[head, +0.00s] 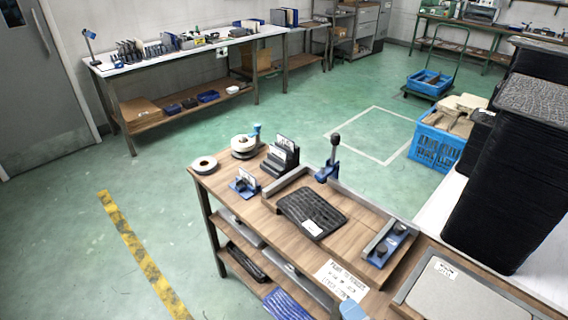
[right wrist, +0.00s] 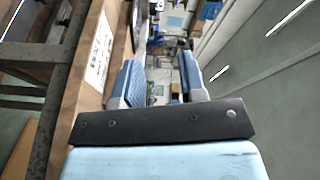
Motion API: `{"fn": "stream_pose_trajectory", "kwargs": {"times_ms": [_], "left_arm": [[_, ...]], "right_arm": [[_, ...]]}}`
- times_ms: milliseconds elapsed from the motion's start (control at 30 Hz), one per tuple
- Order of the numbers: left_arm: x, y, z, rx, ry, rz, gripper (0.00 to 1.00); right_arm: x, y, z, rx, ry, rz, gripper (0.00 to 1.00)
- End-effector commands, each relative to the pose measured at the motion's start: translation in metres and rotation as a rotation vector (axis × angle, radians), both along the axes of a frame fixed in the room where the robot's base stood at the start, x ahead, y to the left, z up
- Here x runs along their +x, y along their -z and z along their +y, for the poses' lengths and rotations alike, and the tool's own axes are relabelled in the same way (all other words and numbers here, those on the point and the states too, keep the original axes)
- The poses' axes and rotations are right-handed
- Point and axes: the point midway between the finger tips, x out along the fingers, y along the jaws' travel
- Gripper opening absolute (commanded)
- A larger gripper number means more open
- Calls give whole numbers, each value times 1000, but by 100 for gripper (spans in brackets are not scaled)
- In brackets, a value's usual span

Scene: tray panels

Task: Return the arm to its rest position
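My right gripper (right wrist: 159,78) shows in the right wrist view with its two blue-padded fingers apart and nothing between them. It is beside the wooden edge of the workbench, which runs along the left of that view. In the head view, a small light-blue part of my right arm shows at the bottom edge, in front of the bench (head: 330,252). A black textured tray panel (head: 310,212) with a white label lies flat on the bench between low grey fences, away from the gripper. My left gripper is not in view.
A blue clamp (head: 328,172) stands behind the panel, and a blue-and-grey fixture (head: 388,243) is to its right. Tape rolls (head: 204,165) sit at the far left corner. Tall black panel stacks (head: 525,150) rise at the right. Green floor left of the bench is open.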

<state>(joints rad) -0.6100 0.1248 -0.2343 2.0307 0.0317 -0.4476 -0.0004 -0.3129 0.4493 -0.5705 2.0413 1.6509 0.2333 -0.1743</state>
Motion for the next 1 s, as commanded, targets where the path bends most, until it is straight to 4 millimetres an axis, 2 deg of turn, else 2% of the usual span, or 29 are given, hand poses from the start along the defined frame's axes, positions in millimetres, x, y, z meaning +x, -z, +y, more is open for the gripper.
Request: {"fn": "stream_pose_trajectory", "kwargs": {"times_ms": [167, 367, 600, 833, 867, 900, 1000], "left_arm": [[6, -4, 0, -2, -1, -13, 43], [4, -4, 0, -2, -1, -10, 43], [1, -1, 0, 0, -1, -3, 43], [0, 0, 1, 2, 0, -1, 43], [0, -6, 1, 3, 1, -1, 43], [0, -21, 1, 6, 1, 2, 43], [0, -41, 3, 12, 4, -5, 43]], "right_arm": [[-13, 4, 9, -200, -64, -111, 38], [-32, 34, 10, -564, -148, -165, 38], [-52, 83, -14, -966, -214, -85, 38], [-73, 120, -49, -1257, -245, 49, 38], [-75, 117, -54, -1283, -247, 62, 38], [-74, 98, -53, -1278, -246, 52, 38], [-75, 79, -53, -1283, -245, 44, 38]]}}
